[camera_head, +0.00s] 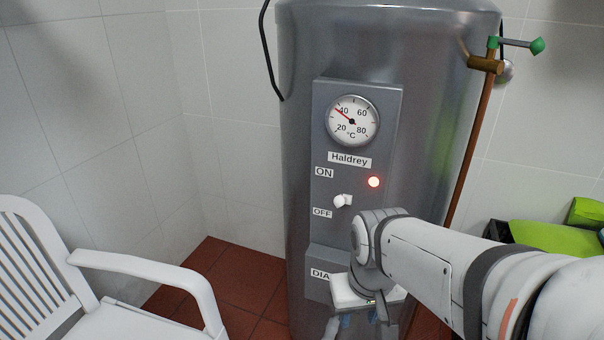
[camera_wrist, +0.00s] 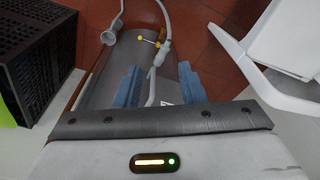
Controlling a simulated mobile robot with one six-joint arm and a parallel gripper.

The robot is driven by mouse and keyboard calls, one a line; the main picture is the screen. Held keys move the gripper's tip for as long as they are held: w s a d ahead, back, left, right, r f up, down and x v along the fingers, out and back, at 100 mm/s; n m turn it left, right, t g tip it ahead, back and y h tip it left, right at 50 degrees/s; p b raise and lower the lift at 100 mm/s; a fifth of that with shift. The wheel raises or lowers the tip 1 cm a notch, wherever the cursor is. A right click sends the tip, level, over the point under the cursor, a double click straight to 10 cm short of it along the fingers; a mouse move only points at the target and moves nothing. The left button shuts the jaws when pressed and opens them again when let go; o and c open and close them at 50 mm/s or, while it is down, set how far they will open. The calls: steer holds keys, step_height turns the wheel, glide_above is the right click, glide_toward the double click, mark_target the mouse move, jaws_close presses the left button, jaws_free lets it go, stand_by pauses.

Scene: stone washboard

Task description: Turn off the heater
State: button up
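The heater (camera_head: 425,110) is a tall grey metal cylinder with a front panel marked Haldrey. A small white switch lever (camera_head: 342,200) sticks out of the panel between the ON label (camera_head: 324,172) and the OFF label (camera_head: 322,212), nearer OFF. A red light (camera_head: 374,182) beside it is lit. My gripper (camera_head: 357,320) hangs low in front of the panel, below the switch and apart from it, pointing down. In the wrist view, its blue fingers (camera_wrist: 159,88) are spread with nothing held; a pale pipe shows beyond them. The switch is not seen there.
A white chair (camera_head: 130,262) stands at the left. A copper pipe (camera_head: 471,150) with a green-handled valve runs down the heater's right side. A black crate (camera_wrist: 35,45) shows in the wrist view, with green items (camera_head: 555,238) at the right of the head view. Red tiles cover the floor.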

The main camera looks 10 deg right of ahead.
steer(key=shift+a+r, duration=0.1)
steer(key=shift+a, duration=0.1)
steer(key=shift+c, duration=0.3)
